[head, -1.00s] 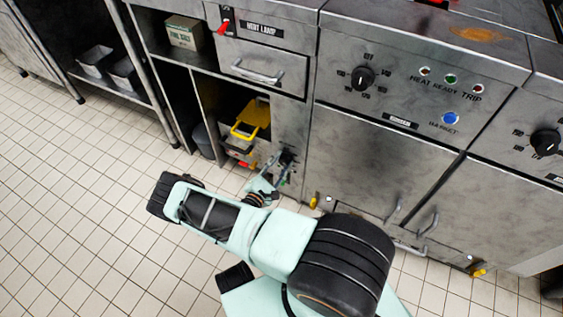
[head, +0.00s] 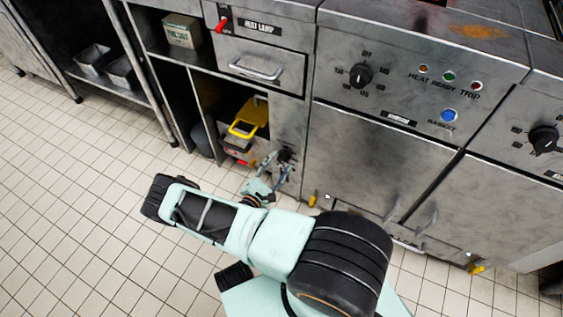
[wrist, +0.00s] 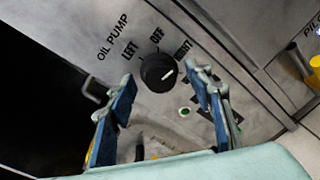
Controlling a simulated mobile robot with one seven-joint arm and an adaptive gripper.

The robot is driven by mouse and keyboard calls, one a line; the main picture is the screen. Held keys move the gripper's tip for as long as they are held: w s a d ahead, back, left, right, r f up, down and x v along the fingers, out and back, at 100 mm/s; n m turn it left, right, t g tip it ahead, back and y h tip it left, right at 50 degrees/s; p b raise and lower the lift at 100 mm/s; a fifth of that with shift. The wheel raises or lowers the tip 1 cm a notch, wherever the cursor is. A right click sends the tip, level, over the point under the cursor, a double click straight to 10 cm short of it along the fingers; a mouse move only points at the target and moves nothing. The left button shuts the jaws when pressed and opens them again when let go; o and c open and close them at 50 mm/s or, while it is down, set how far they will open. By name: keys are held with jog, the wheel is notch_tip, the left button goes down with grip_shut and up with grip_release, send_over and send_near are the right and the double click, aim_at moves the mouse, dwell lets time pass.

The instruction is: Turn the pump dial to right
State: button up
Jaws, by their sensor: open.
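The pump dial (wrist: 157,68) is a round black knob on a grey steel panel marked OIL PUMP, with LEFT, OFF and RIGHT printed around it. A white mark shows on the right part of its face, and I cannot tell exactly which label it points to. My gripper (wrist: 161,80) is open in the wrist view, its two blue-padded fingers on either side of the dial in the picture. Nothing is between the pads that I can see as gripped. In the head view my gripper (head: 268,184) is close to the panel, and the dial (head: 285,155) is small and partly hidden.
A green lamp (wrist: 184,111) sits on the panel below the dial, near the right finger. Left of the panel is an open bay with a yellow-handled container (head: 243,130). A drawer handle (head: 256,72) is above. A yellow valve handle (head: 313,199) is low on the right.

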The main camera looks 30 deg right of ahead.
jog(key=v, duration=0.6)
jog(key=shift+s+d+f, duration=0.1)
dwell(0.3)
